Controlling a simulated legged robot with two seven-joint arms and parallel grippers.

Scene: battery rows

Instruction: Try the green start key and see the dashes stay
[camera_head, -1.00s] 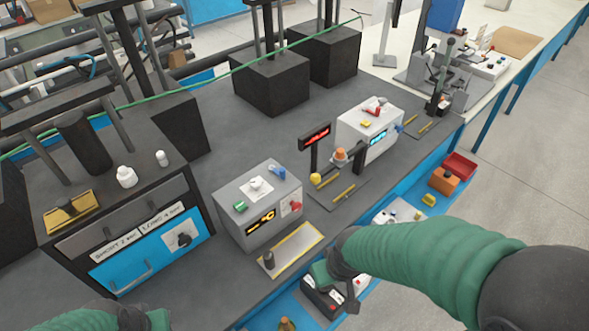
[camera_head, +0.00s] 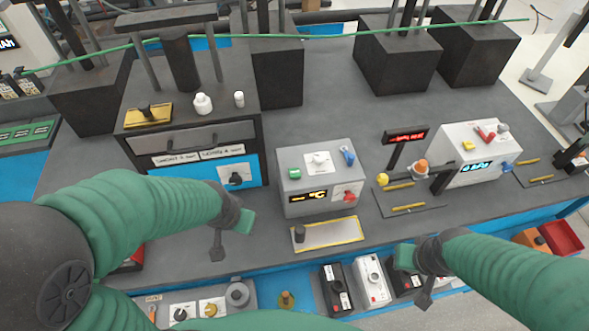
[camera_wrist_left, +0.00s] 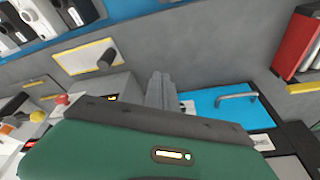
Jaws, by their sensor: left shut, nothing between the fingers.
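The grey box (camera_head: 321,215) stands on the dark bench in the head view. The green key (camera_head: 295,174) is on its top left, apart from both grippers. The box's front display (camera_head: 308,196) shows amber dashes and a "°C" sign. My left gripper (camera_head: 217,247) is shut and empty, left of the box and over the bench's front part. In the left wrist view its fingers (camera_wrist_left: 160,91) are together, and the box (camera_wrist_left: 116,84) is partly hidden behind my wrist. My right gripper (camera_head: 424,296) looks shut, low and right of the box, over the blue front strip.
A yellow-edged plate (camera_head: 335,232) with a dark peg lies before the box. A blue-fronted cabinet (camera_head: 205,172) stands to its left. A white box (camera_head: 477,155) with a blue display is at right. Small devices (camera_head: 373,281) line the front strip.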

